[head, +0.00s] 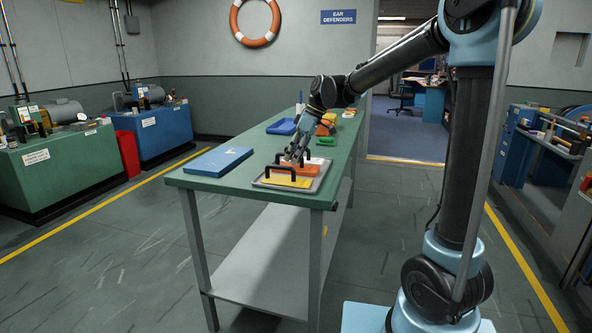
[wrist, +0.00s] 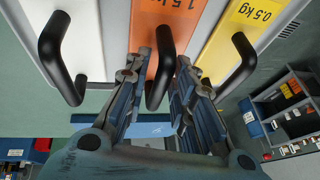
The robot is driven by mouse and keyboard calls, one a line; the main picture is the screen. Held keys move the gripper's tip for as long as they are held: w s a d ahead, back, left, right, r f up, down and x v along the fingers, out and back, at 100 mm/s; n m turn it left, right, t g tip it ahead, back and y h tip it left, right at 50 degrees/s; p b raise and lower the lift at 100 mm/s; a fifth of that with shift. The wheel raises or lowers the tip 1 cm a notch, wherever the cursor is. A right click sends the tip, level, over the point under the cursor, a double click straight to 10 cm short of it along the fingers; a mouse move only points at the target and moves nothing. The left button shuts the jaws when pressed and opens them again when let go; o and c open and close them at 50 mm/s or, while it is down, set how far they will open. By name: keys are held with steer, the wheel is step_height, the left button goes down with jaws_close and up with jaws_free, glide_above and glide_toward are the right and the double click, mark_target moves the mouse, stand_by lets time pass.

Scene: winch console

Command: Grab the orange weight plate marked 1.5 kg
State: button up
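The orange weight plate marked 1.5 kg (wrist: 167,20) lies between a white plate (wrist: 95,30) and a yellow plate marked 0.5 kg (wrist: 228,45) in the wrist view. Its black handle (wrist: 162,68) stands between the two fingers of my gripper (wrist: 160,92). The fingers are apart, one on each side of the handle; the right finger looks very close to it. In the head view the orange plate (head: 299,170) sits in a grey tray (head: 262,184), behind the yellow plate (head: 289,181). My gripper (head: 293,160) is down over it and partly hides it.
The tray stands at the near end of a green-topped table (head: 228,183). A blue flat case (head: 218,161) lies to its left. Farther back are a blue tray (head: 282,127) and a green item (head: 326,141). The neighbouring black handles stand close on both sides of my fingers.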

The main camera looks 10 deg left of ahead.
steer(key=shift+a+f, duration=0.1)
steer(key=shift+f, duration=0.15)
jaws_close()
steer(key=shift+r, duration=0.1)
